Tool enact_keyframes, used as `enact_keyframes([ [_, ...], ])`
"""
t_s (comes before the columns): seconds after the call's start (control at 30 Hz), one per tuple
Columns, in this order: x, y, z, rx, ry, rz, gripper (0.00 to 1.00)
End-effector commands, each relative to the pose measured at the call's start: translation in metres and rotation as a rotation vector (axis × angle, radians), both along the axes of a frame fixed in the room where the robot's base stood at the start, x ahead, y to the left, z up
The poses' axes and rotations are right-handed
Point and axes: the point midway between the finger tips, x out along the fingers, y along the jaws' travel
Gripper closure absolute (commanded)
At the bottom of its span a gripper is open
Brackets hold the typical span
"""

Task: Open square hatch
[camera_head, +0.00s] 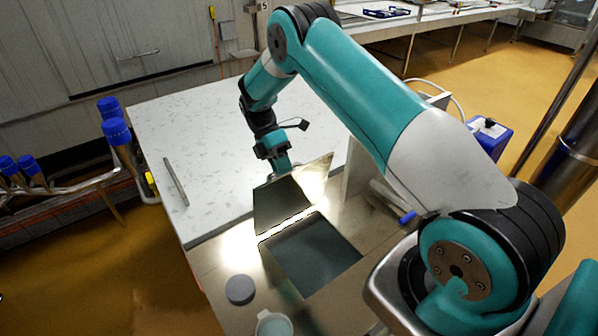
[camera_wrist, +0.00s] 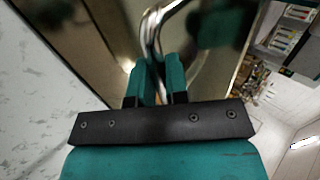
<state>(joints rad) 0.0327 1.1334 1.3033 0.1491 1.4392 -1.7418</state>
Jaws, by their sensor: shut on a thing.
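The square hatch lid (camera_head: 283,206) is a shiny metal panel. It stands raised and tilted at the far edge of a dark square opening (camera_head: 312,255) in the metal top. My gripper (camera_head: 283,170) is at the lid's far side, near its upper edge; its fingertips are hidden behind the lid in the head view. In the wrist view my gripper's two teal fingers (camera_wrist: 157,80) are close together on a curved metal handle (camera_wrist: 152,35).
A white speckled table (camera_head: 215,125) with a thin metal bar (camera_head: 176,181) lies behind. A grey disc (camera_head: 240,289) and a pale cup (camera_head: 273,324) stand in front of the opening at the left. A blue-ended object (camera_head: 407,217) lies to the right.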

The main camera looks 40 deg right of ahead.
Motion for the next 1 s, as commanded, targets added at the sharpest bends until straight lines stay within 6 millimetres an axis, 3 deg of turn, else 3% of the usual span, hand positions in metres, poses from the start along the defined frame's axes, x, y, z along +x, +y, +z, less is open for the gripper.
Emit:
enact_keyframes([
  [0.4,0.032,0.009,-0.008,0.023,0.087,-0.018,1.00],
  [1.0,0.037,0.001,-0.009,0.000,0.143,0.000,1.00],
])
